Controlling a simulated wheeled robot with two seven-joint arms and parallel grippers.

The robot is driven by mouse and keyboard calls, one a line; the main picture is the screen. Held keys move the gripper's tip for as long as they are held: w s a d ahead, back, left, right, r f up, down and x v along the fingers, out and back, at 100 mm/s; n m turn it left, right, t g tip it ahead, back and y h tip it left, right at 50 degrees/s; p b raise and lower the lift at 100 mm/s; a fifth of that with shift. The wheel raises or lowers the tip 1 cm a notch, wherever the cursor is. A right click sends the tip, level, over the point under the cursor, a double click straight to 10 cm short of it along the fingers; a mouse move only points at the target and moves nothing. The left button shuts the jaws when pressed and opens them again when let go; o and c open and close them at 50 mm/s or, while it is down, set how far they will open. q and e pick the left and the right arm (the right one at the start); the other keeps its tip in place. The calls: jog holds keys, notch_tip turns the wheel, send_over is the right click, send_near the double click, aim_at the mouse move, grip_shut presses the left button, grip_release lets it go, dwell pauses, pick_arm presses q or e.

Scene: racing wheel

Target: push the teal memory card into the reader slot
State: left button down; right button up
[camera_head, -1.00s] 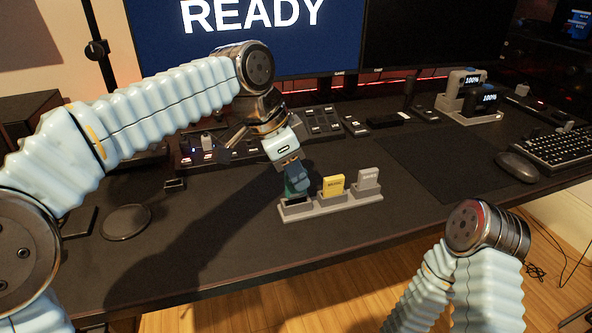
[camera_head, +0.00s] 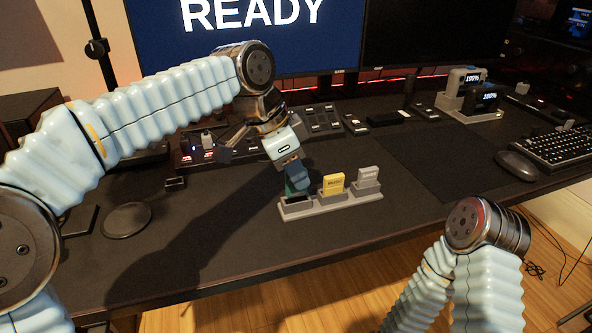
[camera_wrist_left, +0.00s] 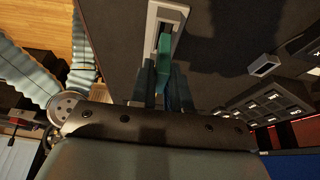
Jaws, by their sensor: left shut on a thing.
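The teal memory card (camera_head: 289,188) is between the fingers of my left gripper (camera_head: 295,178), mostly hidden by them in the head view. My left gripper is shut on it, pointing down at the left end of a grey three-slot holder (camera_head: 330,210). In the left wrist view the teal card (camera_wrist_left: 163,55) shows between the fingers (camera_wrist_left: 163,85), in line with the holder (camera_wrist_left: 181,10). The left slot's dark opening shows beside the card; I cannot tell whether the card is in it. My right arm is at lower right, its gripper out of view.
A yellow card (camera_head: 333,184) and a grey card (camera_head: 368,177) stand in the holder's other slots. A dark round pad (camera_head: 127,219) lies to the left. Control panels (camera_head: 322,120) are behind; a mouse (camera_head: 517,165) and keyboard (camera_head: 555,148) are right. The front desk is clear.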

pick_arm(q)
jog(key=shift+f+b, duration=0.85)
jog(key=shift+f, duration=0.55)
jog(key=c, duration=1)
grip_release()
jog(key=p+v, duration=0.3)
jog(key=v, duration=1.1)
jog(key=shift+d, duration=0.1)
